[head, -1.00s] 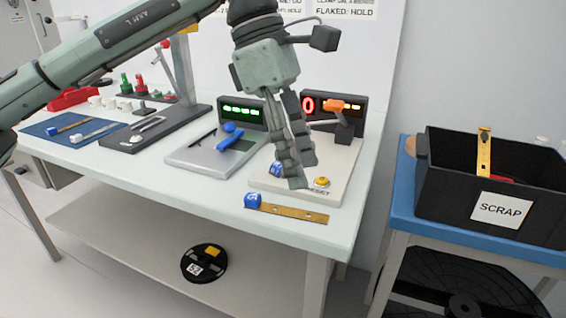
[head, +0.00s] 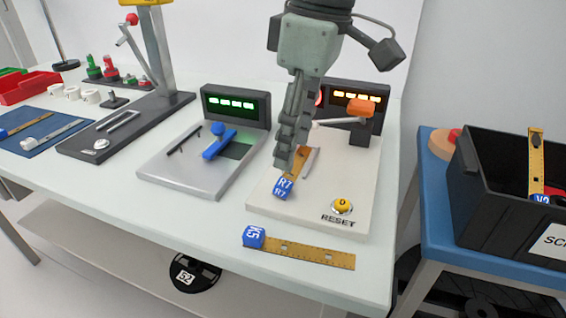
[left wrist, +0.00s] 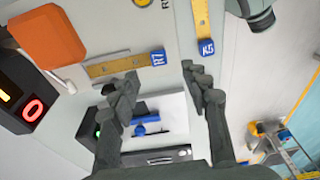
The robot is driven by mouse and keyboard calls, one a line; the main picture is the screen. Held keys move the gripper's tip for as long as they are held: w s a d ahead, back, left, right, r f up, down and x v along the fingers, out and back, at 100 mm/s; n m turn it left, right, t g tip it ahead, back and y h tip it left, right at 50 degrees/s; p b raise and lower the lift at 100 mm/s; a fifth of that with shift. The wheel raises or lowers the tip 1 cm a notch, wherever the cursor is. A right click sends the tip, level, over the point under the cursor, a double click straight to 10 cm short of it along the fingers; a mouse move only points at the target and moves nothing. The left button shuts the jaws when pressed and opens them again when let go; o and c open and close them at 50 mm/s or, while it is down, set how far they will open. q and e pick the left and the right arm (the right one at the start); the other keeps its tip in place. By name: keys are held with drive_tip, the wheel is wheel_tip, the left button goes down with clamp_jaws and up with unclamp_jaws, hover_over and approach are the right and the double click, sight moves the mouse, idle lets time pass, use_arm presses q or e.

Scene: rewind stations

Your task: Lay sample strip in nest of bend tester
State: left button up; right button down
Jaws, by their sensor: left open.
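The bend tester has a pale base plate (head: 325,195) with an orange-capped lever (head: 361,107). A yellow strip with a blue R7 tag (head: 284,188) lies on it, partly hidden by my left gripper. A second strip, tagged K5 (head: 310,252), lies flat on the table in front of the base. My left gripper (head: 288,155) points down over the R7 strip, fingers apart. In the left wrist view the open fingers (left wrist: 165,85) hold nothing; the R7 strip (left wrist: 112,67) and K5 strip (left wrist: 202,22) show beyond them. My right gripper is out of view.
A yellow reset button (head: 342,205) is on the base's front right. A grey station with a blue handle (head: 219,144) stands left of it. A black scrap bin (head: 490,205) holding a strip stands on a blue table at right. The table's front edge is close to K5.

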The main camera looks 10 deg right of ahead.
sight(283, 183)
use_arm(q)
drive_tip(key=shift+s+a+f, duration=0.1)
drive_tip(key=shift+a+f, duration=0.05)
drive_tip(key=shift+f, duration=0.75)
drive_tip(key=f, duration=0.3)
drive_tip(key=w+f, duration=0.1)
drive_tip(key=shift+a+f+p, duration=0.2)
drive_tip(key=shift+a+p, duration=0.15)
drive_tip(key=shift+w+f, duration=0.1)
drive_tip(key=shift+f, duration=0.2)
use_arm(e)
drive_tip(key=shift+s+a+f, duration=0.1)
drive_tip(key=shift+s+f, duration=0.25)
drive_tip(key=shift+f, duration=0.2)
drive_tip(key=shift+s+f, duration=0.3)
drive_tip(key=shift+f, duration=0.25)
use_arm(q)
drive_tip(key=shift+c, duration=0.3)
clamp_jaws()
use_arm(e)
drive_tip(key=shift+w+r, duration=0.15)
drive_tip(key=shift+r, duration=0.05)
